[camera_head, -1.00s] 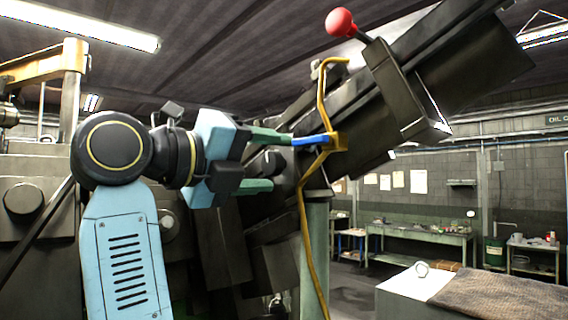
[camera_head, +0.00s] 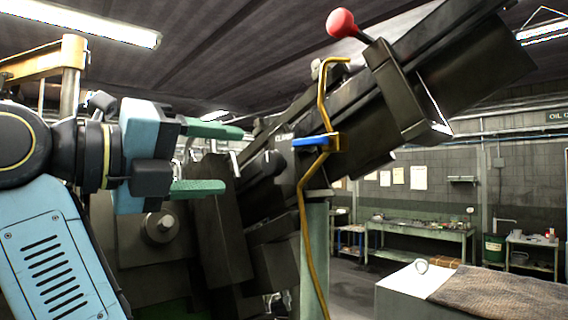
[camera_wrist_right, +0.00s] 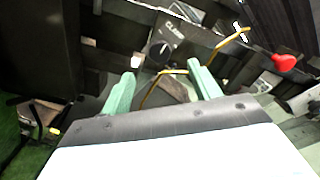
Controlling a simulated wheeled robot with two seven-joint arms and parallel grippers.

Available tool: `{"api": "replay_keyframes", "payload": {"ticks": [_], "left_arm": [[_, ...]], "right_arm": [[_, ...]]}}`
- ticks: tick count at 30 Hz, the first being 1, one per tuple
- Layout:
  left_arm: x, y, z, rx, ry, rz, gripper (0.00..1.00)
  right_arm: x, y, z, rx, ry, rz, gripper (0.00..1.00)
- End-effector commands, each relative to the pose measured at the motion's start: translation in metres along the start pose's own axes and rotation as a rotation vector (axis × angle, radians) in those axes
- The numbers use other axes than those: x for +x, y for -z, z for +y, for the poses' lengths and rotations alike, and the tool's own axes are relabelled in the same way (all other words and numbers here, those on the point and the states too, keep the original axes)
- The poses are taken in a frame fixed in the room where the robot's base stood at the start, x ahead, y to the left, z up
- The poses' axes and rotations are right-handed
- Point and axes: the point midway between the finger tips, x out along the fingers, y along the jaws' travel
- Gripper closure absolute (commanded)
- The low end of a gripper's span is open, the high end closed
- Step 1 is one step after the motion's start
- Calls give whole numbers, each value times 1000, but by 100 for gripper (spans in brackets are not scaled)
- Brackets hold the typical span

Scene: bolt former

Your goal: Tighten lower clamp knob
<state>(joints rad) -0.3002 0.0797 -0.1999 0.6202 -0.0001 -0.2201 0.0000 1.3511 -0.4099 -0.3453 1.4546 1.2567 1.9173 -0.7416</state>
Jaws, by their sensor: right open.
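In the right wrist view the knob (camera_wrist_right: 160,48) shows beyond the fingertips, under the same label. My right gripper (camera_head: 234,160) has green fingers spread apart, one above the other in the head view. It is empty and stands to the left of the knob, apart from it. In the right wrist view its fingers (camera_wrist_right: 162,72) are wide apart with nothing between the tips. My left gripper is not in view.
A yellow pipe (camera_head: 308,220) with a blue lever (camera_head: 312,141) runs just right of the knob. A red ball handle (camera_head: 341,22) stands above on the tilted dark machine arm. A pale block with a brown cloth (camera_head: 500,296) is at the lower right. Workbenches stand far behind.

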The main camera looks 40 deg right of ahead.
Motion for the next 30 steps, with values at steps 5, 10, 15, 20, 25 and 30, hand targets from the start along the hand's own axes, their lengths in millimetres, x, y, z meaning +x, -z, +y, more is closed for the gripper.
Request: {"api": "replay_keyframes", "payload": {"ticks": [5,10,15,20,25,30], "left_arm": [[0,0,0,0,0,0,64],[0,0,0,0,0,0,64],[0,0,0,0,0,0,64],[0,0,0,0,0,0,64],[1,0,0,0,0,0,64],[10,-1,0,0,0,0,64]], "right_arm": [[0,0,0,0,-1,0,38],[0,0,0,87,-1,0,38],[-2,0,0,390,-1,0,38],[-3,0,0,662,-1,0,38],[-2,0,0,804,-1,0,38],[14,2,2,821,-2,2,38]]}}
